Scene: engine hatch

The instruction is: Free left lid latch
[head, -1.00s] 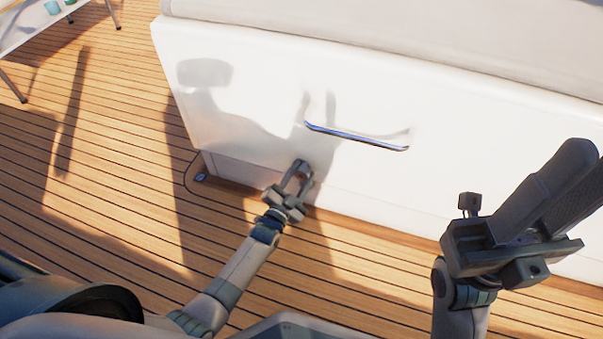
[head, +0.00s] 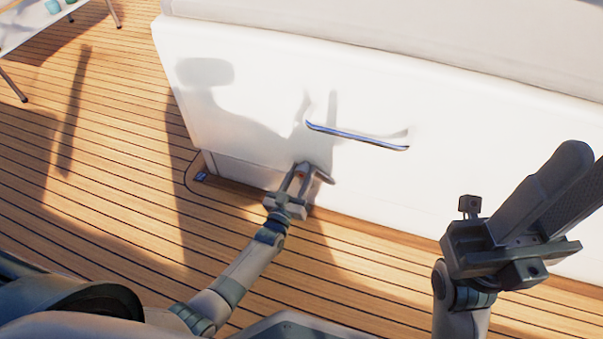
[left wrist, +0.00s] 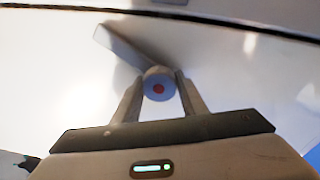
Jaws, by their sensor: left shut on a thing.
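The left lid latch shows in the left wrist view as a round grey knob (left wrist: 158,86) with a red dot and a flat grey lever slanting up and left. My left gripper (left wrist: 157,88) has one finger on each side of the knob and is shut on it. In the head view my left gripper (head: 297,178) is low on the white hatch front, below and left of the long handle. There a grey bar (head: 322,176), which seems to be the latch lever, sticks out to the right of the fingers. My right gripper (head: 560,205) is raised at the right, away from the latch; its finger gap is unclear.
A long metal handle (head: 357,136) runs across the white hatch front (head: 450,150). Plank deck (head: 110,190) lies open to the left. A table (head: 28,28) with small items stands at the far top left.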

